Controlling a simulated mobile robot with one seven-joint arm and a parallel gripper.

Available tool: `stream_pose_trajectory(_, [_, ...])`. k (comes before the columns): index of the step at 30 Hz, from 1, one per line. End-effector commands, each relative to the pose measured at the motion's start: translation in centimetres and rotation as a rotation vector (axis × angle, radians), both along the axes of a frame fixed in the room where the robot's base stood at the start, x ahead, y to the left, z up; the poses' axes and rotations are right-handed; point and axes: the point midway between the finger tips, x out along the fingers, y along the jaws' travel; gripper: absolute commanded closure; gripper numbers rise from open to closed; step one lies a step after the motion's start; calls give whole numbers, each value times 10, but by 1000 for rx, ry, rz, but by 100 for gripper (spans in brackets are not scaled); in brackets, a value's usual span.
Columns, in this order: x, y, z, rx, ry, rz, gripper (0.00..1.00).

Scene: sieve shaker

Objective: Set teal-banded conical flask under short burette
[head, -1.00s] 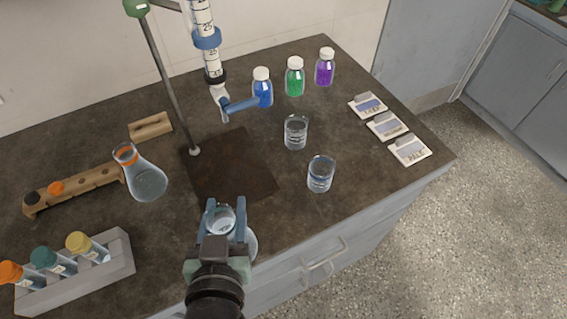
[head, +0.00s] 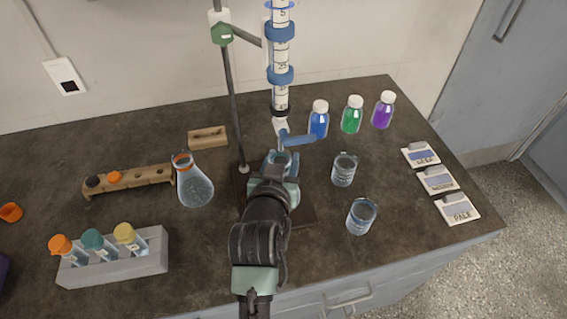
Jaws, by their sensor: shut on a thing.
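My gripper (head: 280,160) is shut on a glass conical flask, mostly hidden behind the fingers and wrist; its band colour cannot be told. The gripper is over the dark base plate (head: 302,214) of the stand, just below the burette tip. The burette (head: 281,65), with blue rings and a blue stopcock handle (head: 300,140), is clamped upright on the stand rod (head: 233,100). In the picture the flask's mouth lies close under the tip; the exact gap and whether the flask touches the plate cannot be told. An orange-banded conical flask (head: 195,188) stands left of the plate.
Two glass beakers (head: 344,170) (head: 361,217) stand right of the plate. Blue, green and purple bottles (head: 351,118) stand behind them, with labelled cards (head: 438,181) at right. A tube rack (head: 140,262) and a wooden rack (head: 150,177) are at left.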

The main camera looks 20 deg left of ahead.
Motion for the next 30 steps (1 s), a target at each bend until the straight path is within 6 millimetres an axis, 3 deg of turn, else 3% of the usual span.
stream_pose_trajectory(5, [12,2,0,1,-2,0,100])
stream_pose_trajectory(13, [11,3,-33,0,1,1,100])
stream_pose_trajectory(25, [12,3,-38,1,-2,1,100])
stream_pose_trajectory(26, [11,2,-39,0,0,1,51])
stream_pose_trajectory(30, [11,2,-38,0,0,1,26])
